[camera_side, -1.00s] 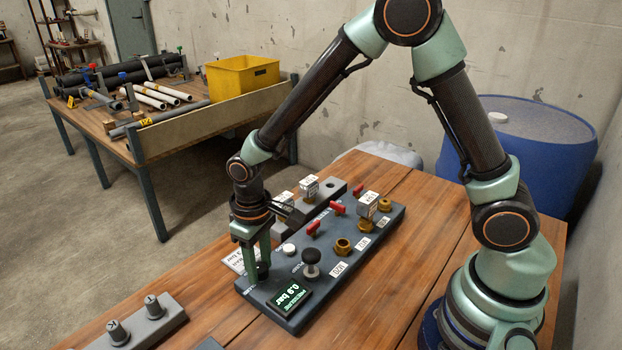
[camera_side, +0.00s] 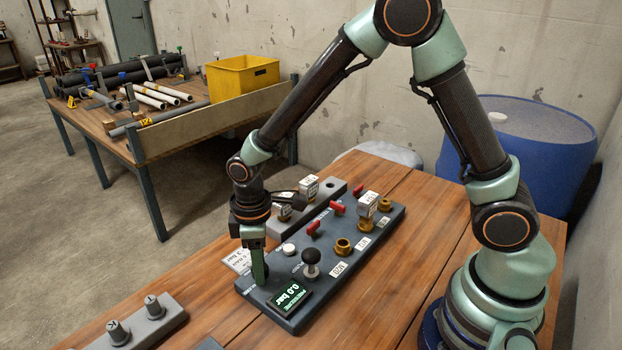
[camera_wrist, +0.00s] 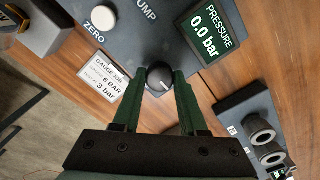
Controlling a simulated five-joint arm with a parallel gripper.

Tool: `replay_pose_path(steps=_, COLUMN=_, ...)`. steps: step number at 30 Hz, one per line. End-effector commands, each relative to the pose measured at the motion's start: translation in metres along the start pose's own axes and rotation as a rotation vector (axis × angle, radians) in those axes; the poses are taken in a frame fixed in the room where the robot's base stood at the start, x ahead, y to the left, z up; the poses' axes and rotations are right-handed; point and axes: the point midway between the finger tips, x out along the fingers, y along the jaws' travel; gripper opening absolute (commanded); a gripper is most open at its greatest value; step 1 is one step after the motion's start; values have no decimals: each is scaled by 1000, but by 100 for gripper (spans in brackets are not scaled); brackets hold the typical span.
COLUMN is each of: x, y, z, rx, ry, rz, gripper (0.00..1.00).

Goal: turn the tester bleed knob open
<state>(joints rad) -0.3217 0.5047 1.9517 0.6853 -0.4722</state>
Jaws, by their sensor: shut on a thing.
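The tester (camera_side: 350,250) is a dark panel on the wooden bench. Its bleed knob (camera_wrist: 159,75) is small, round and black with a white pointer line, at the panel's edge in the wrist view. My gripper (camera_wrist: 159,84) is shut on this knob, one green finger on each side. In the side view my gripper (camera_side: 257,278) points straight down at the panel's near left corner, and the fingers hide the knob. The pressure display (camera_side: 290,298) reads 0.0 bar; it also shows in the wrist view (camera_wrist: 209,33).
A black pump knob (camera_side: 311,257) and a white zero button (camera_side: 289,249) stand close to my gripper. Red levers (camera_side: 337,207) and brass fittings (camera_side: 343,247) are further back. A gauge card (camera_wrist: 104,76) lies beside the panel. A grey block with knobs (camera_side: 135,326) sits at the front left.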

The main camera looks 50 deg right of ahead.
Motion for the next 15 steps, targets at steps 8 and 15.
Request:
replay_pose_path(steps=8, x=-1, y=0, z=0, rx=-9, ry=1, rz=0, gripper=0)
replay_pose_path(steps=15, x=-1, y=0, z=0, rx=-8, ry=1, rz=0, gripper=72)
